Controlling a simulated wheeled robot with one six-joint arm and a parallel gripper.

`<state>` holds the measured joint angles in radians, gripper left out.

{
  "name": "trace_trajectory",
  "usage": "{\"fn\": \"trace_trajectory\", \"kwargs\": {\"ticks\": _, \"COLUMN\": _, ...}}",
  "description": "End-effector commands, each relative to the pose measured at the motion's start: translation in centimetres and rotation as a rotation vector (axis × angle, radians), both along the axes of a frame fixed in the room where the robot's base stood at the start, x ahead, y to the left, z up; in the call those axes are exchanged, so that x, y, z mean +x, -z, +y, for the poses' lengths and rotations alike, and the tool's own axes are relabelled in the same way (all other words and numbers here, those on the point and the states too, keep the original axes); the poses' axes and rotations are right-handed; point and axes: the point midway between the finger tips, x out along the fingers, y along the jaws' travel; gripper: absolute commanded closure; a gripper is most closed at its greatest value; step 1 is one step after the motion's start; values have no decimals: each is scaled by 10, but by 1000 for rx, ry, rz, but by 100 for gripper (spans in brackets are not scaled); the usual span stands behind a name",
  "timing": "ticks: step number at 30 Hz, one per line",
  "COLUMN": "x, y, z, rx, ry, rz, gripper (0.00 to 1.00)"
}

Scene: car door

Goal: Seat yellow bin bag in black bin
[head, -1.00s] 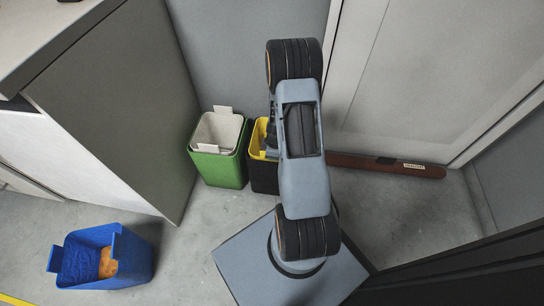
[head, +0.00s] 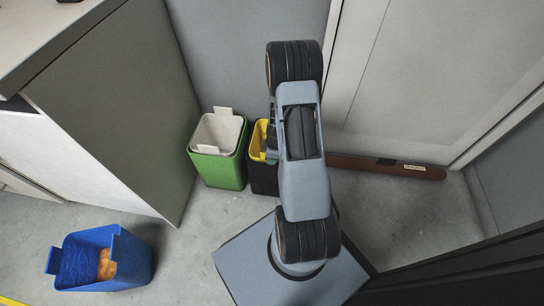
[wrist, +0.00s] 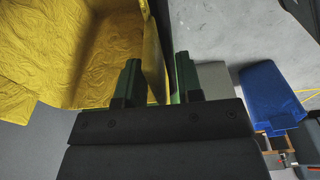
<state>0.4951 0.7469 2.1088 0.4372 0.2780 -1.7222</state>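The yellow bin bag (head: 257,142) shows as a yellow rim and lining at the top of the black bin (head: 263,180) in the head view. My arm covers their right side, so how fully the bag is seated cannot be told. In the wrist view the bag (wrist: 70,50) fills the upper left, wrinkled inside, with an upright yellow edge or tab. My gripper (wrist: 160,82) has its two green-tinged fingers apart, with that yellow edge between them. A gap shows beside the right finger.
A green bin (head: 220,170) with a white liner stands left of the black bin. A blue bin (head: 102,262) with orange content stands at the lower left. A grey cabinet (head: 110,110) is at left, and a brown bar (head: 388,168) lies along the wall at right.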

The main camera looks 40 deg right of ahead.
Motion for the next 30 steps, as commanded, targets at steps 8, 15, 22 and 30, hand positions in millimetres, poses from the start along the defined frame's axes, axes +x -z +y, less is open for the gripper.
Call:
{"fn": "trace_trajectory", "kwargs": {"ticks": 8, "x": -2, "y": -38, "z": -3, "rx": -1, "ry": 0, "rz": -3, "gripper": 67}}
{"fn": "trace_trajectory", "kwargs": {"ticks": 15, "x": -6, "y": -84, "z": -7, "rx": -1, "ry": -1, "rz": -2, "gripper": 67}}
{"fn": "trace_trajectory", "kwargs": {"ticks": 22, "x": -9, "y": -113, "z": -10, "rx": -1, "ry": 0, "rz": -2, "gripper": 67}}
{"fn": "trace_trajectory", "kwargs": {"ticks": 30, "x": -2, "y": -167, "z": 16, "rx": -2, "ry": 87, "rz": -20, "gripper": 67}}
